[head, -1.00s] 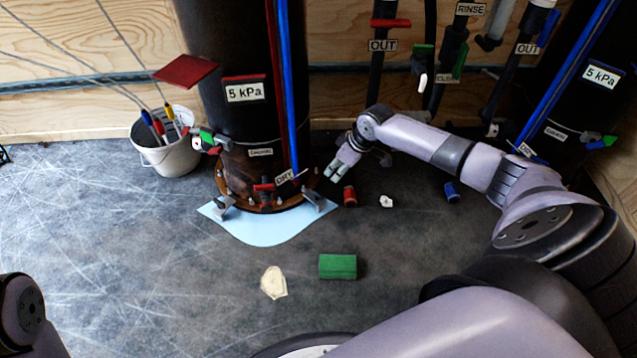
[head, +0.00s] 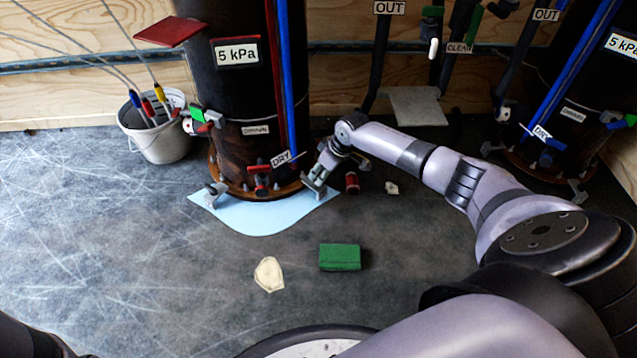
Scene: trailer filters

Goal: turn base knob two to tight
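The dark filter column (head: 236,90) stands on a rusty bolted flange at its base. A grey base knob (head: 216,194) sits at the flange's front left. My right gripper (head: 317,182) points down at the flange's right edge, at the place of another grey base knob. The gripper largely covers that knob, so I cannot tell whether the fingers touch it or how far apart they are. A red-handled DRY valve (head: 261,178) stands at the flange's front, between the two knobs. My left gripper is out of view.
A light-blue sheet (head: 250,217) lies under the flange's front. A white bucket (head: 158,140) stands left of the column. A red cylinder (head: 352,183) is close right of my gripper. A green block (head: 340,257) and a cream scrap (head: 268,274) lie in front. The left floor is clear.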

